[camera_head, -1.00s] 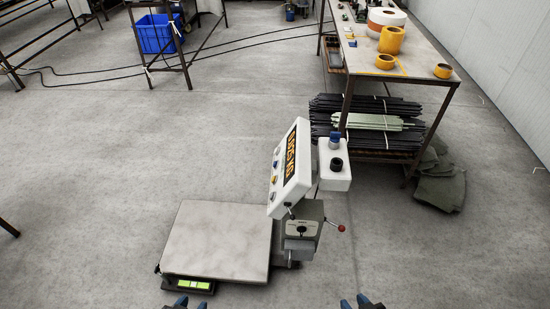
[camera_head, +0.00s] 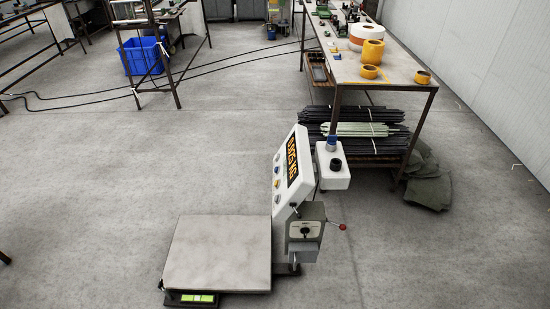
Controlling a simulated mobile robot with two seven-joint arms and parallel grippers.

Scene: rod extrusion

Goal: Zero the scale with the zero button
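The scale's flat grey platform (camera_head: 218,253) sits low on the floor ahead of me. At its right side stands the white indicator head (camera_head: 292,172), tilted, with a dark display (camera_head: 292,163) showing orange digits. Below the display is a column of several small buttons (camera_head: 276,184); their labels are too small to read, so I cannot tell which is the zero button. Neither of my grippers shows in the head view now.
A workbench (camera_head: 390,68) with yellow tape rolls (camera_head: 372,52) and bundled dark rods (camera_head: 370,118) on its lower shelf stands behind, to the right. A blue crate (camera_head: 142,56) is at the back left.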

